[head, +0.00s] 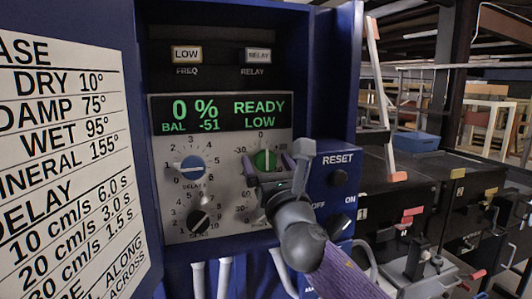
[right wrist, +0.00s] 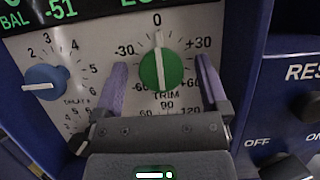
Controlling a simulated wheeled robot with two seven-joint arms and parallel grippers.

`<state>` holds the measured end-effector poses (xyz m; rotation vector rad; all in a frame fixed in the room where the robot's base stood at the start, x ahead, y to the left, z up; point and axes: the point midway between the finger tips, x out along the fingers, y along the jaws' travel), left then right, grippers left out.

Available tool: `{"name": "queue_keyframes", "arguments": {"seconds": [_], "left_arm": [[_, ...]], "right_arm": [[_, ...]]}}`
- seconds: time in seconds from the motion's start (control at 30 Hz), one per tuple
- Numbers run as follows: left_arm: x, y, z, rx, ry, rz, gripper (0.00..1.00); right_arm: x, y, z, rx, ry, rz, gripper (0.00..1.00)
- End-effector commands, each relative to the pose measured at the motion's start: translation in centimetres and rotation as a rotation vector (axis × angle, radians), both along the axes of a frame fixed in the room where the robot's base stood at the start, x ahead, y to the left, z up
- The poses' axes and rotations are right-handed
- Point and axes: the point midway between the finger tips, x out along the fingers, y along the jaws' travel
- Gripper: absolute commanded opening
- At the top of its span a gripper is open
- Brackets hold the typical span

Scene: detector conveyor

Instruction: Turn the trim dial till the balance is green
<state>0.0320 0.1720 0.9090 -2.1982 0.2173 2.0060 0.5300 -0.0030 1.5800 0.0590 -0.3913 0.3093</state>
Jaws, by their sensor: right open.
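The green trim dial (head: 265,159) sits on the grey panel, right of the blue delay dial. In the right wrist view the trim dial (right wrist: 161,69) has its white pointer almost straight up at 0. The display (head: 222,113) reads "BAL -51" in green, with "0 %" and "READY LOW". My right gripper (head: 277,163) is at the trim dial. In the right wrist view its open fingers (right wrist: 160,78) stand left and right of the dial, with visible gaps, not gripping it. My left gripper is out of view.
The blue delay dial (head: 192,168) is left of the trim dial, with a black dial (head: 198,220) below it. The RESET button (head: 339,178) and ON/OFF knob (head: 341,227) are close on the right. A printed chart (head: 62,150) stands at the left.

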Motion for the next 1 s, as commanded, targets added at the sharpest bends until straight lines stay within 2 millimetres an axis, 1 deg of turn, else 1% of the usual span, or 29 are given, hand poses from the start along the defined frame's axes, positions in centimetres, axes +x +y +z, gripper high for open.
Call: {"name": "queue_keyframes", "arguments": {"seconds": [0.1, 0.2, 0.47, 0.57, 0.6, 0.67, 0.7, 0.87, 0.9, 1.0], "left_arm": [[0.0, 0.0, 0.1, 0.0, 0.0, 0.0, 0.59], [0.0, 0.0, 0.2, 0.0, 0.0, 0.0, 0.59], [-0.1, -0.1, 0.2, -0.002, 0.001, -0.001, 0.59], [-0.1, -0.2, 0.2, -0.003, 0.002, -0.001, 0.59], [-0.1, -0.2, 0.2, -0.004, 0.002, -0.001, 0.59], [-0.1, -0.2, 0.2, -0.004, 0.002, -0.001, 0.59], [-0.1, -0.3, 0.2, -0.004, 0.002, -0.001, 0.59], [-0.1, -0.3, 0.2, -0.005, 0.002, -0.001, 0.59], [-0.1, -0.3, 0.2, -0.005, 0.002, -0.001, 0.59], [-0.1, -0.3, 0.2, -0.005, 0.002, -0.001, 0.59]], "right_arm": [[1.1, 0.3, 0.5, 0.001, 0.0, 0.0, 0.94], [1.5, 0.5, 0.6, 0.001, 0.002, 0.001, 0.94], [1.6, 0.5, 0.6, 0.001, 0.002, 0.002, 0.94], [1.6, 0.5, 0.6, 0.001, 0.002, 0.002, 0.75], [1.6, 0.5, 0.6, 0.001, 0.002, 0.002, 0.66], [1.6, 0.5, 0.6, 0.002, 0.003, 0.002, 0.54], [1.6, 0.5, 0.6, 0.002, 0.003, 0.002, 0.45], [1.6, 0.5, 0.6, 0.002, 0.003, 0.002, 0.11], [1.6, 0.5, 0.6, 0.002, 0.003, 0.002, 0.03], [1.6, 0.5, 0.6, 0.003, 0.004, 0.002, 0.02]]}}
